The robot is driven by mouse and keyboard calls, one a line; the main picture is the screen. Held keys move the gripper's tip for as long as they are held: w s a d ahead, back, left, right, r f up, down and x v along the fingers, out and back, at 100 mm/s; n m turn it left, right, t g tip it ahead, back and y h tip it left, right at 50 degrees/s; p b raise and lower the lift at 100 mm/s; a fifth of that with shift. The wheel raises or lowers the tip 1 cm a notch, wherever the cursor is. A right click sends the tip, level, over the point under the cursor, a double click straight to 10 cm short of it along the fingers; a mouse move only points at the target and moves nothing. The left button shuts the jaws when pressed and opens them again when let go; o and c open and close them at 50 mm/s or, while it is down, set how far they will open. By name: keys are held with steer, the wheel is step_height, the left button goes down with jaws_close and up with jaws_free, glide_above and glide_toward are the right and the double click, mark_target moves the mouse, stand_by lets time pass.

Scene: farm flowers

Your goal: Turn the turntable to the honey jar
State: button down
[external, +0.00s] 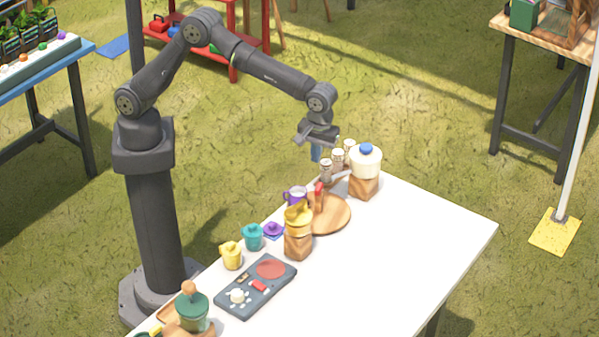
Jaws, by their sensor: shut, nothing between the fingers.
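The turntable (335,215) is a round wooden disc on the white table. A red-topped upright piece (319,193) stands at its left part. A yellow jar (298,215), which looks like the honey jar, stands on a wooden block in front of the disc, to its left in the picture. A white jar with a blue lid (366,160) stands on another wooden block behind the disc, to the right. My gripper (316,157) is shut and empty. It hangs above the table's far edge, behind the turntable and left of the small shakers, apart from the disc.
Several small shakers (338,158) stand beside the white jar. A purple mug (295,194), teal pot (252,236) and yellow mug (231,254) line the far edge. A dark panel (255,287) and green pot (192,310) are nearer. The table's right side (420,240) is clear.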

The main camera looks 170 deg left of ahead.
steer(key=s+f+n+t, duration=0.1)
steer(key=s+f+t, duration=0.4)
steer(key=s, duration=0.6)
steer(key=shift+g+h, duration=0.3)
steer(key=shift+g, duration=0.2)
steer(key=x, duration=1.1)
steer(key=shift+s+d+f, duration=0.1)
steer(key=shift+s+d, duration=0.05)
steer(key=shift+d, duration=0.1)
steer(key=shift+w+d, duration=0.25)
steer(key=shift+w, duration=0.3)
steer(key=shift+w+d, duration=0.25)
steer(key=shift+w, duration=0.3)
steer(key=shift+w+d, duration=0.3)
steer(key=shift+w, duration=0.45)
